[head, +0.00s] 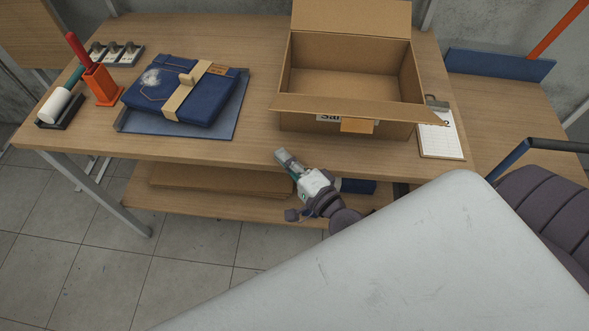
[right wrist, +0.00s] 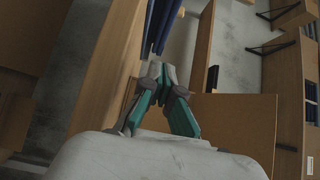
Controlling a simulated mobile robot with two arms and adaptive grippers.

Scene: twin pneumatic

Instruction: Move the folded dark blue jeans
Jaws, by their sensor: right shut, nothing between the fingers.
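The folded dark blue jeans (head: 184,92) lie at the left of the table, with a tan paper band around them and a small tag on top. They rest on a flat blue-grey sheet (head: 228,122). My right gripper (head: 282,156) is at the table's front edge, below and right of the jeans and apart from them. In the right wrist view its fingertips (right wrist: 156,72) are together with nothing between them. Dark blue material (right wrist: 160,25) shows beyond the fingertips there. My left gripper is not in view.
An open cardboard box (head: 350,75) stands to the right on the table (head: 240,145). A clipboard (head: 440,135) lies right of it. Bare tabletop lies between jeans and box.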

